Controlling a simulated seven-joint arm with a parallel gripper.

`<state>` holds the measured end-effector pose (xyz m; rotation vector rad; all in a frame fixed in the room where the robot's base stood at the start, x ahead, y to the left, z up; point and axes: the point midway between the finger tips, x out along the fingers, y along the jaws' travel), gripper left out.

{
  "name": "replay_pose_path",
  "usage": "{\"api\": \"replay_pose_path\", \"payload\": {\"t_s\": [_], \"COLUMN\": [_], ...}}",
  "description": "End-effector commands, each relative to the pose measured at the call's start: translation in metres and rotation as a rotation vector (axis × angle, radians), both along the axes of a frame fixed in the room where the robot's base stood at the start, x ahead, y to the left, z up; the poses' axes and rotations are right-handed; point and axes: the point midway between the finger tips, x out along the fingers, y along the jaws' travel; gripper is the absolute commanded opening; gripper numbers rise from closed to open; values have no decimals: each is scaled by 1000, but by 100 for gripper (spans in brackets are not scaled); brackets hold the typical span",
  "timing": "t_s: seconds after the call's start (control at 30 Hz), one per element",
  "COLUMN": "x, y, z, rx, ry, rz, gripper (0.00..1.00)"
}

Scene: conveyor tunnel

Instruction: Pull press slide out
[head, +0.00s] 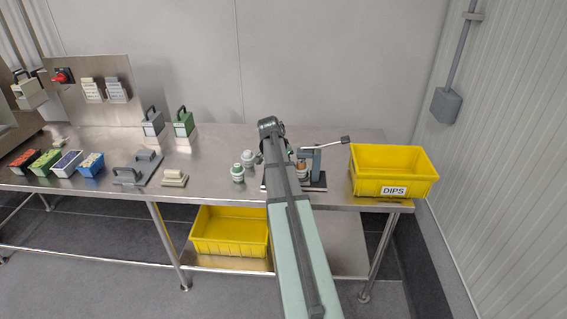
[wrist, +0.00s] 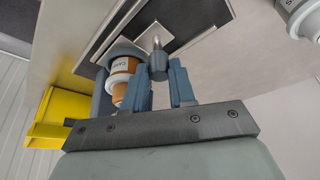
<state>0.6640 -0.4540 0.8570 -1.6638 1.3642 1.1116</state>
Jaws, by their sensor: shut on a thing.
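The press (head: 316,168) stands on the steel bench in the head view, its lever reaching up to the right. My arm covers part of it, and my gripper's fingertips are hidden there. In the wrist view my gripper (wrist: 160,78) is shut on a dark grey knob, the slide handle (wrist: 158,64), which joins a bright metal piece on the press slide (wrist: 157,38). How far out the slide is, I cannot tell.
A yellow DIPS bin (head: 392,172) stands right of the press. Two white-green jars, one being the nearer jar (head: 238,173), stand to its left. Farther left are a grey fixture (head: 138,172) and small coloured bins (head: 90,165). Another yellow bin (head: 229,232) sits below.

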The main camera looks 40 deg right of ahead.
Motion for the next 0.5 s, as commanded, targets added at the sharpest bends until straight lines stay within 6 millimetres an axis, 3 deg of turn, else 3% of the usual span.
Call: {"api": "replay_pose_path", "payload": {"t_s": [0.5], "x": [59], "y": [57], "z": [0], "rx": [0], "ry": [0], "rz": [3], "gripper": [0]}}
